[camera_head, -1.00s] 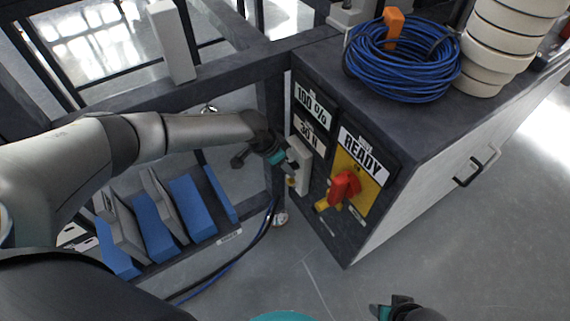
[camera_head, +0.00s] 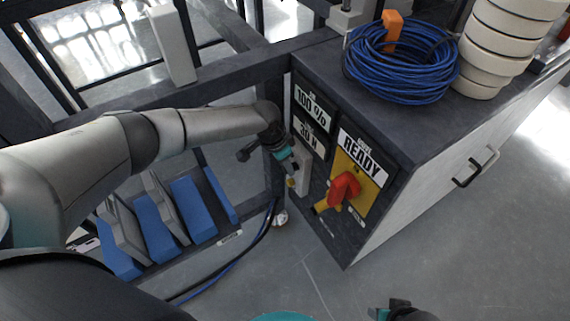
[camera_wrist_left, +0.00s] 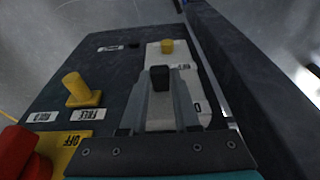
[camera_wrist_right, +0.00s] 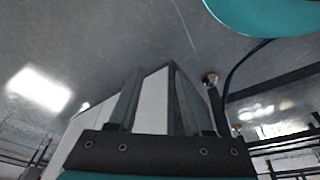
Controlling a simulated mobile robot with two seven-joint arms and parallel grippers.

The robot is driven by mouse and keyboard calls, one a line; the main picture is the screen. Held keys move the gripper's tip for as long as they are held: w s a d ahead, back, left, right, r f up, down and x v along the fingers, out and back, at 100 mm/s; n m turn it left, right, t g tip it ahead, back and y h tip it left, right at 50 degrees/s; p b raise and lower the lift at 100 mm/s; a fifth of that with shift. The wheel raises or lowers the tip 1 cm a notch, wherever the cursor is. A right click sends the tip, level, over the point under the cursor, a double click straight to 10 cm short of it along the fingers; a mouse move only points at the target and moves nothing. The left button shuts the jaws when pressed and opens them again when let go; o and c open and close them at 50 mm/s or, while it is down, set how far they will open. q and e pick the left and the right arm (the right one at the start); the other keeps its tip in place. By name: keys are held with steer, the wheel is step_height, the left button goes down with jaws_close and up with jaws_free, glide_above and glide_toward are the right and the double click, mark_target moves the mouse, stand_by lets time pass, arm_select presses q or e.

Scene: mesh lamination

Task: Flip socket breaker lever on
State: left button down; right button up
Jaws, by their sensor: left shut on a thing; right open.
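The socket breaker is a pale box (camera_head: 304,182) on the dark front panel of the cabinet, and it shows in the left wrist view (camera_wrist_left: 201,83). Its small black lever (camera_wrist_left: 160,77) stands between my left fingertips. My left gripper (camera_head: 290,167) is shut on this lever; its fingers (camera_wrist_left: 161,88) hide part of the box. A yellow round piece (camera_wrist_left: 167,46) sits at the box's far end. A label reading "0" is partly visible beside the right finger. My right gripper (camera_head: 393,309) is open and empty, low in the head view, away from the panel.
Beside the breaker are a red rotary handle (camera_head: 344,187) on a yellow plate and a yellow lever (camera_wrist_left: 80,91) near FREE and HOLD labels. The panel reads "100 %", "30 N" and "READY". Blue cable (camera_head: 402,72) and white rolls (camera_head: 494,48) lie on top. A dark frame post stands close left.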

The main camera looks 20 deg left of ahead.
arm_select(q)
steer(key=shift+w+d+r+g, duration=0.1)
steer(key=shift+w+g, duration=0.1)
steer(key=shift+g, duration=0.1)
steer(key=shift+g+y, duration=0.3)
steer(key=shift+y, duration=0.1)
steer(key=shift+w+r+b, duration=0.1)
steer(key=shift+w+b, duration=0.05)
steer(key=shift+b, duration=0.3)
steer(key=shift+d+r+g+y+b, duration=0.1)
steer(key=shift+r+g+y+b, duration=0.15)
steer(key=shift+g+y, duration=0.3)
arm_select(e)
steer(key=shift+w+a+r+t, duration=0.1)
steer(key=shift+w+r, duration=0.1)
steer(key=shift+r, duration=0.25)
steer(key=shift+w+d+r+t, duration=0.1)
steer(key=shift+w+r, duration=0.15)
steer(key=shift+r, duration=0.2)
steer(key=shift+w+a+r+t, duration=0.1)
steer(key=shift+w+r, duration=0.1)
steer(key=shift+r, duration=0.25)
arm_select(q)
steer(key=c, duration=0.6)
jaws_free()
steer(key=shift+c, duration=0.2)
